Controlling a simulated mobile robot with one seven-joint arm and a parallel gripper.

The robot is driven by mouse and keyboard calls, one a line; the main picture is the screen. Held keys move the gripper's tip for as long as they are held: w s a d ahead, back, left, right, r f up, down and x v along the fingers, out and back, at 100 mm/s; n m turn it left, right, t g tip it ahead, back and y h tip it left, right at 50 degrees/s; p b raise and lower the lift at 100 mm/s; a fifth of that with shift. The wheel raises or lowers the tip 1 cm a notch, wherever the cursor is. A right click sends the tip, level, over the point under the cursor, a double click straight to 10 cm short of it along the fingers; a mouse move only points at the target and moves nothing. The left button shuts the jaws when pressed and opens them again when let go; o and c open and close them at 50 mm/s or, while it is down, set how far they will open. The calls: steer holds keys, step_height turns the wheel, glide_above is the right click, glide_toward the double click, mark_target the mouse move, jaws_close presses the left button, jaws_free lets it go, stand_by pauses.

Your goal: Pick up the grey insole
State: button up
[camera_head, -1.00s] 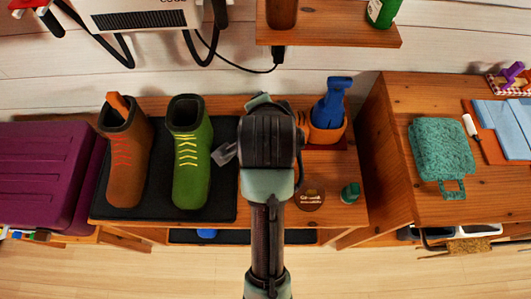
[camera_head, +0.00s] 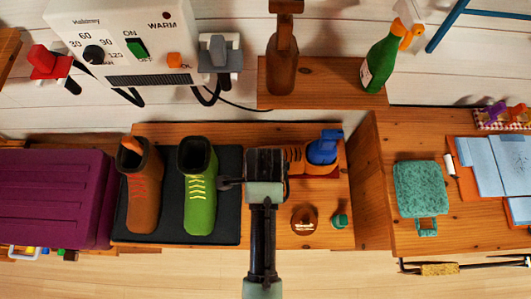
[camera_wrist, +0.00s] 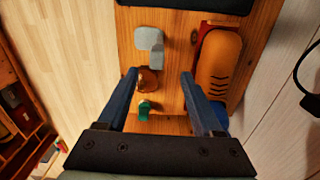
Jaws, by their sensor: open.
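A light grey, bent flat piece that looks like the insole (camera_wrist: 149,45) lies on the wooden bench in the wrist view, by the dark mat's edge. In the head view my arm hides it. My gripper (camera_wrist: 160,76) is open, its two blue fingers apart with nothing held. In the wrist view the grey piece shows just beyond the fingertips, nearer the left one. The gap in height cannot be told. In the head view my wrist covers the fingertips.
An orange shoe (camera_wrist: 218,68) sits close on the right in the wrist view. A brown boot (camera_head: 141,190) and a green boot (camera_head: 198,190) stand on the dark mat (camera_head: 229,155).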

step_height(320, 180, down, 3)
steer(key=shift+w+f, duration=0.15)
steer(key=shift+s+d+f+p, duration=0.1)
steer(key=shift+s+f+p, duration=0.1)
steer(key=shift+f, duration=1.1)
steer(key=shift+s+f+p, duration=0.2)
steer(key=shift+f, duration=1.1)
jaws_close()
